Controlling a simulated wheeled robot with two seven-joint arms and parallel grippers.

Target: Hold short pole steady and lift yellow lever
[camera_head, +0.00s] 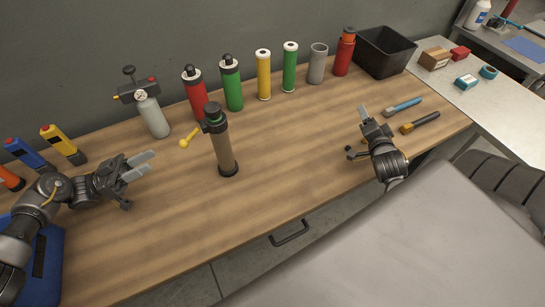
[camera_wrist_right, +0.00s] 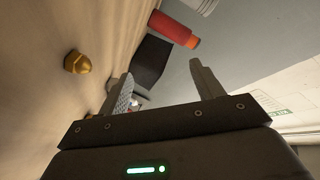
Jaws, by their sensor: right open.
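The short pole (camera_head: 222,150) is a brown post with a black base and a dark green-topped head, upright on the wooden bench. My right gripper (camera_head: 362,117) is well to the right of the pole, open and empty. In the right wrist view its two fingers (camera_wrist_right: 162,82) are apart with nothing between them.
Behind the pole stand a grey bottle with a gauge (camera_head: 150,112) and several coloured cylinders, including a yellow one (camera_head: 264,75). A black bin (camera_head: 385,52) is at the back right. Blue (camera_head: 403,106) and orange (camera_head: 420,123) handled tools lie beside my right gripper. The bench between pole and right gripper is clear.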

